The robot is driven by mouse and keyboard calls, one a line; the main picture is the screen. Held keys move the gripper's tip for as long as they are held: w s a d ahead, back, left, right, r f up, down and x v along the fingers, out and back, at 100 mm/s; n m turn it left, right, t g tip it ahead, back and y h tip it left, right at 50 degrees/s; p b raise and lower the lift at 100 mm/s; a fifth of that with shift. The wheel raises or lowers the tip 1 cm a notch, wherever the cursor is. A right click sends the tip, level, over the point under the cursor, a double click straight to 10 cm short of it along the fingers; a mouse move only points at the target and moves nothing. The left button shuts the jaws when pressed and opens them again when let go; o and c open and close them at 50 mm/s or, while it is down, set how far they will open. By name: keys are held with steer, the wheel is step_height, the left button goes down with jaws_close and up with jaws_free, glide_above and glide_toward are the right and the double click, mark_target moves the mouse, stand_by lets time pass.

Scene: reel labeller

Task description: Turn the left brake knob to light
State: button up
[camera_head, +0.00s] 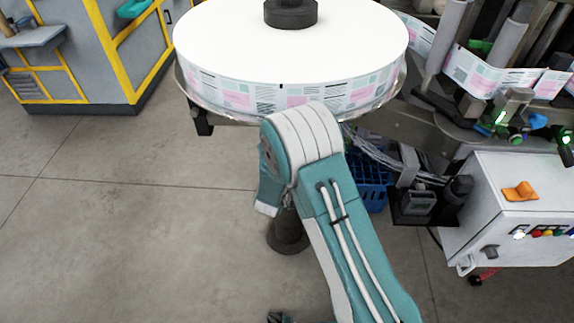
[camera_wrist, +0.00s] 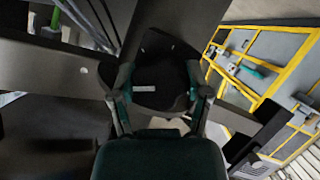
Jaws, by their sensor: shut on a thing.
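A black knob (camera_wrist: 163,62) with a small pale mark on its face sits between the two fingers of my gripper (camera_wrist: 158,92) in the wrist view. The fingers close on it from both sides. The knob is under a dark grey frame. I cannot read any scale or setting on it. In the head view my teal and white arm reaches up to the underside of the large label reel (camera_head: 290,45). My gripper and the knob are hidden there behind the arm and the reel.
A grey and yellow cabinet (camera_head: 90,55) stands at the back left. Label web and rollers (camera_head: 480,70) are at the upper right. A white control box (camera_head: 510,205) with an orange switch and a blue crate (camera_head: 372,185) stand to the right. The floor at left is clear.

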steer(key=shift+a+r+n, duration=0.1)
steer(key=shift+a+n, duration=0.05)
steer(key=shift+n, duration=0.15)
steer(key=o, duration=1.2)
steer(key=shift+w, duration=0.1)
steer(key=shift+c, duration=0.2)
steer(key=shift+a, duration=0.15)
steer(key=v, duration=1.2)
steer(key=shift+f, duration=0.2)
